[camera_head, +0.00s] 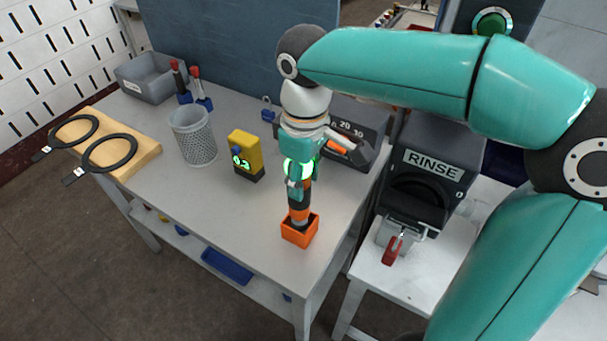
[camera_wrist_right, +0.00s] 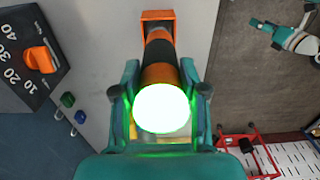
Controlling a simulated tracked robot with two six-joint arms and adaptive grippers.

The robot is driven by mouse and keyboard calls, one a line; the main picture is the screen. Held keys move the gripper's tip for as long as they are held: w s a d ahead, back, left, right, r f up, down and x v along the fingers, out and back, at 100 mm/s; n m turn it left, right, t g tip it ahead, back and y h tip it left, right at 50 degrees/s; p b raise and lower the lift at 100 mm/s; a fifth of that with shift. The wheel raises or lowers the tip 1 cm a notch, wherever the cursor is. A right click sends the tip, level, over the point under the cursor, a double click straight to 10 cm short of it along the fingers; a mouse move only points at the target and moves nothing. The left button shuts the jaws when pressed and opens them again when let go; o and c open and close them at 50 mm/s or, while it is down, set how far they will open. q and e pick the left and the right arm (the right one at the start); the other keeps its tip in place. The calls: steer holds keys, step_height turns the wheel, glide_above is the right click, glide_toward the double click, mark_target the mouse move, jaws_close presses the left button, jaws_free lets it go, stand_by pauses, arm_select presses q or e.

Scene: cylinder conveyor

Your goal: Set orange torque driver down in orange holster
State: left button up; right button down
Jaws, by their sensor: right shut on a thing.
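The orange torque driver (camera_head: 299,214) is orange and black with a glowing green end. It stands nearly upright, and its lower end is at the mouth of the orange holster (camera_head: 299,236), an open square box near the table's front edge. How deep it sits is unclear. My right gripper (camera_head: 299,178) is shut on the driver's upper part. The right wrist view shows the driver (camera_wrist_right: 160,75) between the fingers, with its far end at the holster (camera_wrist_right: 157,14). A small teal arm end, apparently my left gripper (camera_wrist_right: 268,34), shows there; its fingers are unclear.
A yellow and black device (camera_head: 245,157) and a mesh cup (camera_head: 193,137) stand left of the holster. A wooden board (camera_head: 120,143) with black rings lies farther left. A dial box (camera_head: 354,132) stands behind, and the RINSE machine (camera_head: 425,178) to the right. The table's front left is clear.

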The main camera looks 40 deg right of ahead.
steer(key=shift+f, duration=0.15)
stand_by(0.4)
steer(key=shift+f+b, duration=1.15)
steer(key=shift+f, duration=0.35)
steer(key=c, duration=0.5)
jaws_free()
steer(key=shift+c, duration=0.2)
steer(key=shift+r, duration=0.1)
